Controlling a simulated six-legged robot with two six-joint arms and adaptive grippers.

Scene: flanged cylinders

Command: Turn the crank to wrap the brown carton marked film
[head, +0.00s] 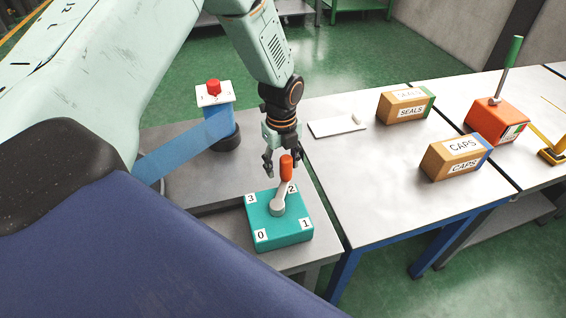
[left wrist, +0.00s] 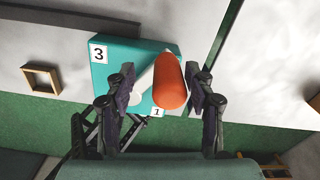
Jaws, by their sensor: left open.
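The crank is a teal box (head: 262,236) with corners marked 0, 1, 2 and 3. Its grey arm (head: 279,203) points toward the 2 corner and carries an upright orange handle (head: 286,168). My left gripper (head: 281,164) is open, pointing down at the handle's top. In the left wrist view, the orange handle (left wrist: 171,84) stands between the two open fingers of my left gripper (left wrist: 161,80), with a gap visible on the left. Contact on the right is unclear. I see no carton marked film. My right gripper is out of view.
Cartons marked SEALS (head: 404,104) and CAPS (head: 456,158) stand on the right table, near an orange box with a green lever (head: 497,121). A white plate (head: 338,126) lies there too. A red button (head: 214,87) tops a post behind the crank, with a blue band (head: 184,148) beside it.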

